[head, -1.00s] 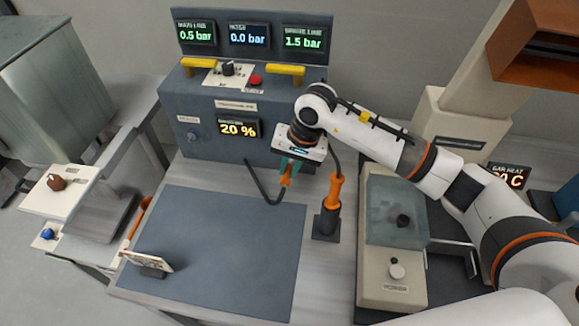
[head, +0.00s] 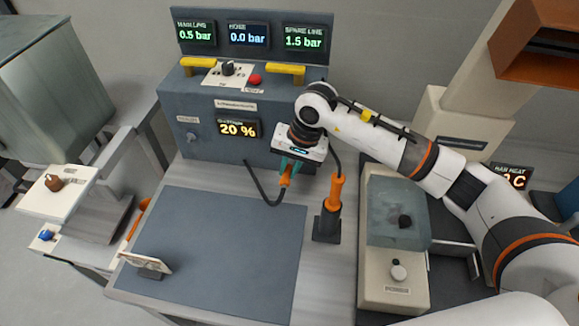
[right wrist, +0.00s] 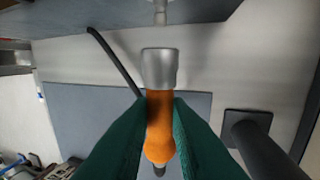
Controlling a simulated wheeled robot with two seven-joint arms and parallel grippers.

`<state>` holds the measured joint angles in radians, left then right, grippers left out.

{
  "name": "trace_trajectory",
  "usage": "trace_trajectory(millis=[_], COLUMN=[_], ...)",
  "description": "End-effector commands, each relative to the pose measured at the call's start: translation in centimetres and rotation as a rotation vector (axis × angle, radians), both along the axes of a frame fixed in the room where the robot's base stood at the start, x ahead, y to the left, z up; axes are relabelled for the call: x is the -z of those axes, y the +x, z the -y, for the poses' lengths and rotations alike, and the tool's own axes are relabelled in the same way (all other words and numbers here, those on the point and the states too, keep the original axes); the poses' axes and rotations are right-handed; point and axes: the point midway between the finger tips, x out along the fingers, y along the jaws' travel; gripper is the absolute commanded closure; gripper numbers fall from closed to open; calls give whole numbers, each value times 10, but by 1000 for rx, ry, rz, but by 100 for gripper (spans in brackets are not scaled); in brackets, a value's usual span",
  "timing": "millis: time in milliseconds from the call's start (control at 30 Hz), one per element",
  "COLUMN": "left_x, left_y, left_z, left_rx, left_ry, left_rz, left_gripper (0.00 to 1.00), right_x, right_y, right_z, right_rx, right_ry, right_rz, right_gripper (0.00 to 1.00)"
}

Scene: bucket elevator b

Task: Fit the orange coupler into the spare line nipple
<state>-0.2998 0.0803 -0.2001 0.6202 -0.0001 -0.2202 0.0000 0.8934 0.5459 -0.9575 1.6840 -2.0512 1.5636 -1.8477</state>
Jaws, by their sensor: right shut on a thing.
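The orange coupler (right wrist: 160,125) is held between the green fingers of my right gripper (right wrist: 160,112). Its grey metal collar (right wrist: 159,68) points up in the right wrist view. A pale metal nipple (right wrist: 160,12) sticks out from the dark box at the top of that view, roughly in line with the collar, with a visible gap between them. In the head view my right gripper (head: 288,170) is in front of the box's lower right part, and the coupler (head: 285,181) shows below it with a black hose (head: 262,196). The nipple is hidden there. My left gripper is not in view.
The dark box (head: 215,125) carries displays; the spare line one (head: 304,38) reads 1.5 bar. A beige machine (head: 385,290) stands further right. The blue-grey mat (head: 215,245) is mostly clear.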

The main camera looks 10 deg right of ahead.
Motion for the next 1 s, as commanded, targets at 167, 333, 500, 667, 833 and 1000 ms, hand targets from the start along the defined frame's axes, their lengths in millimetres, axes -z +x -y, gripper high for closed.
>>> trace_trajectory(millis=[167,333,500,667,833,1000], left_x=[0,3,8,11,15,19], left_y=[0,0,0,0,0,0], left_z=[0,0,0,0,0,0], left_rx=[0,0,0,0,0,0], left_ry=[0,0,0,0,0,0], left_rz=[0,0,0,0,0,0], left_gripper=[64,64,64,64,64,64], right_x=[-1,1,1,1,1,1], right_y=[0,3,7,11,15,19], right_z=[0,2,3,5,6,8], right_rx=[0,1,1,0,1,0], right_ry=[0,-1,-1,0,-1,0], right_rz=[1,2,2,1,2,1], right_gripper=[100,100,100,100,100,100])
